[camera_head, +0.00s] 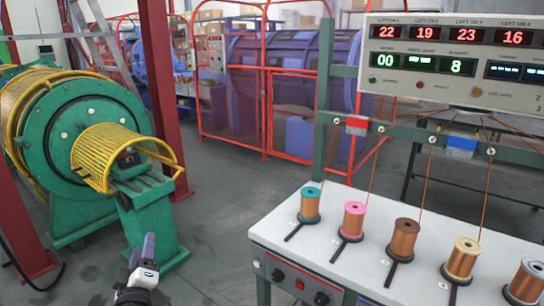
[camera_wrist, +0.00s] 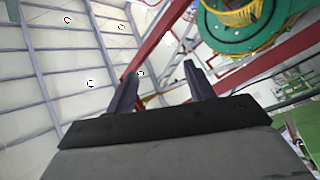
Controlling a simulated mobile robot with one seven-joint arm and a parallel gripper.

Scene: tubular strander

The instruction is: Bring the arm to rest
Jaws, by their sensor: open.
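My gripper (camera_head: 143,249) points upward at the bottom left of the head view, in front of the green machine's base. In the wrist view its two dark fingers (camera_wrist: 162,85) stand apart with nothing between them. My gripper is open and empty. It is apart from the bench and its spools. Most of my arm is out of view below the head picture.
A green strander (camera_head: 75,125) with a yellow cage (camera_head: 103,160) stands at left. A white bench (camera_head: 345,262) at right holds several copper spools (camera_head: 405,238) under a display panel (camera_head: 455,60). Red fencing (camera_head: 265,90) stands behind. Grey floor (camera_head: 222,205) is clear between.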

